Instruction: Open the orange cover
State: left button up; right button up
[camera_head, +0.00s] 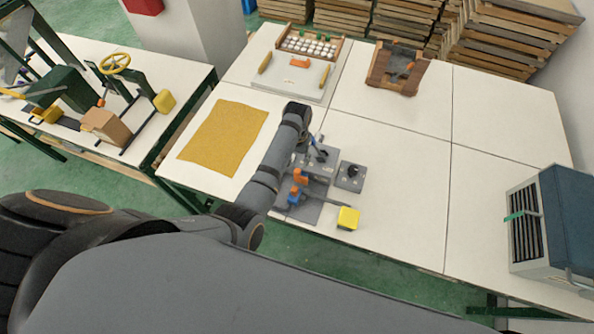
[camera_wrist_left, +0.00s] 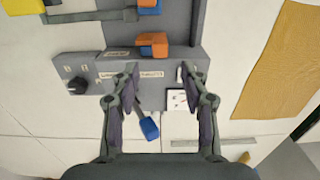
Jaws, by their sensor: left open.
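The orange cover (camera_wrist_left: 152,44) is a small orange block on a grey panel (camera_wrist_left: 140,62) in the left wrist view. In the head view the orange cover (camera_head: 299,177) shows on the grey equipment at the table's near side. My left gripper (camera_wrist_left: 158,72) is open, its two fingers spread over the panel, with the cover just beyond the tips and between their lines. Nothing is between the fingers at their tips. In the head view my left gripper (camera_head: 314,152) is small and partly hidden by my wrist. My right gripper is in neither view.
A blue-ended lever (camera_wrist_left: 150,128) stands close to the fingers. A black knob (camera_wrist_left: 77,86) sits on the panel's left part. A yellow block (camera_head: 347,218) stands at the table's near edge. A yellow mat (camera_head: 224,137) lies left of my arm. The table's right middle is clear.

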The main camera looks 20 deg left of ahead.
aim_at(297, 171)
pick_arm(q)
notch_tip(297, 171, down, 6)
jog(key=shift+f, duration=0.1)
jog(key=shift+f+b, duration=1.4)
jog(key=shift+b, duration=0.15)
jog(key=shift+c, duration=0.2)
grip_shut()
